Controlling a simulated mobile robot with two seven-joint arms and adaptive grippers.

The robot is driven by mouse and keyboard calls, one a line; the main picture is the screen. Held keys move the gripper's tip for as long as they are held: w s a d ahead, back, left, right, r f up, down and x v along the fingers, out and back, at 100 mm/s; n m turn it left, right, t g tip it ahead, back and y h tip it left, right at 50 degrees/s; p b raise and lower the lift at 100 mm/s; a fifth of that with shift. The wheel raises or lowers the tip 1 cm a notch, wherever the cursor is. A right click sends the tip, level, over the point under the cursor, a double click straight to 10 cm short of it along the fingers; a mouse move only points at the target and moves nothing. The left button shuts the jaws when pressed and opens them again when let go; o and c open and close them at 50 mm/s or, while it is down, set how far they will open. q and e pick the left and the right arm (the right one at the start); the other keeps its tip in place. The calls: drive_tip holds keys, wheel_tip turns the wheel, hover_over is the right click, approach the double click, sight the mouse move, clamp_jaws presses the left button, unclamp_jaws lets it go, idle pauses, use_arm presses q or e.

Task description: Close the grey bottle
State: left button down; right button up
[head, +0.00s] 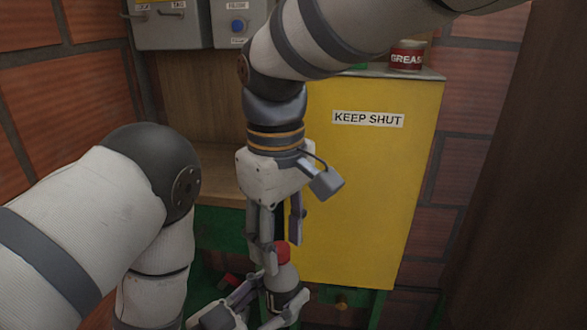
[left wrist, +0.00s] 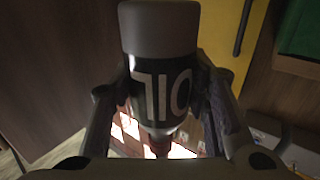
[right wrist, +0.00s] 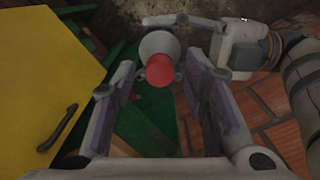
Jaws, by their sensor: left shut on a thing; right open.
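The grey bottle (head: 283,277) stands roughly upright with a red cap (head: 282,252) on its top; I cannot tell how tight the cap is. My left gripper (head: 280,293) is shut around the bottle's body. In the left wrist view the bottle (left wrist: 160,28) shows its dark OIL label upside down, with red at its lower end. My right gripper (head: 280,234) points down just above the bottle. In the right wrist view its open fingers lie on either side of the red cap (right wrist: 160,70), with gaps between. The fingers partly hide the bottle in the head view.
A yellow cabinet (head: 375,185) marked KEEP SHUT stands close behind and right of the grippers. A red GREASE can (head: 406,56) sits on it. Grey control boxes (head: 240,24) hang above. Green framing (head: 225,230) runs behind and below; brick walls flank both sides.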

wheel_tip(320, 180, up, 4)
drive_tip(key=shift+r, duration=0.25)
drive_tip(key=shift+c, duration=0.3)
drive_tip(key=n, duration=0.2)
drive_tip(key=s+n, duration=0.1)
drive_tip(key=shift+a+n, duration=0.25)
drive_tip(key=shift+n, duration=0.05)
drive_tip(key=n, duration=0.3)
drive_tip(key=r+n, duration=0.1)
drive_tip(key=n, duration=0.2)
drive_tip(key=r+n, duration=0.1)
drive_tip(key=n, duration=0.2)
drive_tip(key=shift+w+r+n, duration=0.2)
drive_tip(key=shift+n, duration=0.2)
drive_tip(key=n, duration=0.1)
drive_tip(key=r+n, duration=0.1)
drive_tip(key=shift+w+d+n, duration=0.25)
drive_tip(key=shift+w+n, duration=0.05)
drive_tip(key=shift+w, duration=0.05)
